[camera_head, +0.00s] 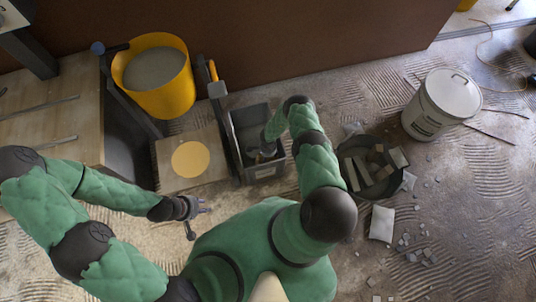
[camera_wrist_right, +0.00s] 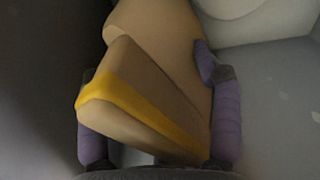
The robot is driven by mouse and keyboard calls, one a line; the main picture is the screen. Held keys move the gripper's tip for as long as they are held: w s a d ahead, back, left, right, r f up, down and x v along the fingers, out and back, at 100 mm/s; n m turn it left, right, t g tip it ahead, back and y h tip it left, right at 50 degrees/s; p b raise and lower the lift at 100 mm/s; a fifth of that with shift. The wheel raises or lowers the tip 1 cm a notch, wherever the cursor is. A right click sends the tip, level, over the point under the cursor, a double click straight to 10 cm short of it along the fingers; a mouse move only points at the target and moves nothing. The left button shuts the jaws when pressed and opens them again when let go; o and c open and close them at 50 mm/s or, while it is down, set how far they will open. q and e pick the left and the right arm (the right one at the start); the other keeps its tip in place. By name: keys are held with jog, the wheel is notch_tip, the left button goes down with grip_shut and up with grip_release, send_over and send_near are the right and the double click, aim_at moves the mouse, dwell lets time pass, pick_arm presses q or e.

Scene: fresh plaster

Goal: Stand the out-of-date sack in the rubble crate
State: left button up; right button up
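In the right wrist view a tan sack with a yellow band (camera_wrist_right: 130,90) lies between the two fingers of my right gripper (camera_wrist_right: 160,115). The fingers stand wide apart along its sides; whether they press on it I cannot tell. No date on it is legible. In the head view my right arm reaches down into a grey crate (camera_head: 267,171), and the gripper and sack are mostly hidden there. A dark round tub (camera_head: 372,194) with rubble pieces stands to the right of it. My left gripper (camera_head: 203,208) is near a board, its fingers apart, holding nothing visible.
A yellow bucket (camera_head: 182,102) stands at the upper left, and a board with a pale yellow disc (camera_head: 190,159) lies below it. A white lidded bucket (camera_head: 425,122) is at the right.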

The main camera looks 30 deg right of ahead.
jog(key=shift+o, duration=0.9)
notch_tip(320, 180, up, 11)
jog(key=p, duration=0.5)
jog(key=s+a+r+n+y, duration=0.2)
jog(key=s+a+r+n, duration=0.5)
jog(key=r, duration=0.6)
jog(key=s+a+r+n+y, duration=0.2)
jog(key=s+a+r+n, duration=0.5)
jog(key=s+a+r, duration=0.3)
notch_tip(320, 180, up, 4)
jog(key=shift+a+f, duration=0.25)
jog(key=shift+a, duration=0.25)
